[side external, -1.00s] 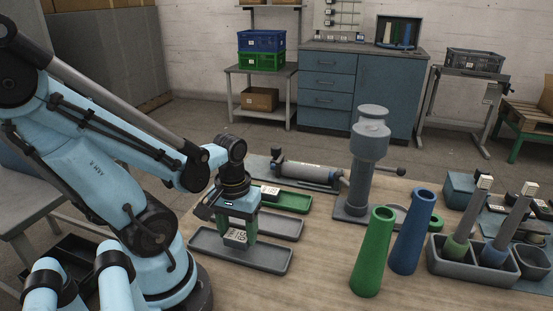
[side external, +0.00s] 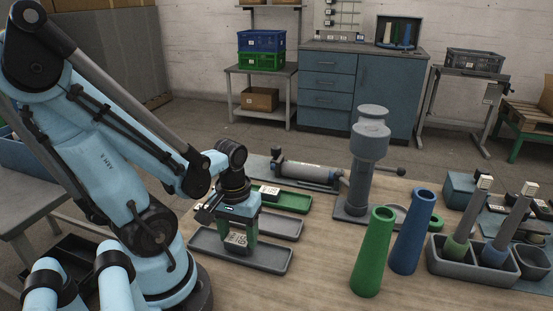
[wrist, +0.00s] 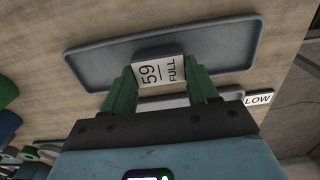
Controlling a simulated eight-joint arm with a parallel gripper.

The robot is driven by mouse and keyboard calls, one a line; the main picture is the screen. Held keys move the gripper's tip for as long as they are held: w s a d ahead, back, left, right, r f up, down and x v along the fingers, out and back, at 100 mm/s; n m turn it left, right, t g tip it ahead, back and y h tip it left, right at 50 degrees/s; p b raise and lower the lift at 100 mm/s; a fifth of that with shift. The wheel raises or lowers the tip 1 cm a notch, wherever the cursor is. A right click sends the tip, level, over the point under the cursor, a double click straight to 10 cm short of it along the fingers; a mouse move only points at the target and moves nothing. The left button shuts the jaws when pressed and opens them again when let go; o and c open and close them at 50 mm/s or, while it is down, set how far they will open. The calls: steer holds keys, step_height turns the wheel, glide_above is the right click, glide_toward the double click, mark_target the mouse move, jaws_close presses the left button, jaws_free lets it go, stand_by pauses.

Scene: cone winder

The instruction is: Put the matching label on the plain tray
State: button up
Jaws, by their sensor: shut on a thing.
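My gripper (side external: 238,242) points down over the nearest grey tray (side external: 270,262), with its green fingers shut on a label block. The block's white face (wrist: 162,72) reads "59 FULL" in the wrist view. The block is over the middle of the tray, at or just above its floor; I cannot tell if they touch. The rest of this tray (wrist: 100,68) looks bare. Behind it lie another grey tray (side external: 286,229) and a green tray (side external: 292,203) with a white-faced label block (side external: 270,191). A tag reading "LOW" (wrist: 258,100) shows at the wrist view's right.
A green cone (side external: 374,255) and a blue cone (side external: 412,235) stand to the right. A grey post (side external: 368,150) stands behind them. A dark holder (side external: 470,262) with rods is at the far right. The wood between the near tray and green cone is clear.

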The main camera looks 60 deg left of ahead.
steer(key=shift+f, duration=0.3)
stand_by(0.6)
steer(key=o, duration=1.3)
steer(key=shift+o, duration=0.2)
steer(key=shift+r, duration=4)
steer(key=w+d+r+m+t, duration=0.4)
steer(key=w+d+m+t, duration=0.3)
steer(key=w, duration=0.5)
steer(key=shift+w+d+r+m, duration=0.15)
steer(key=shift+d+m, duration=0.05)
steer(key=shift+m, duration=0.8)
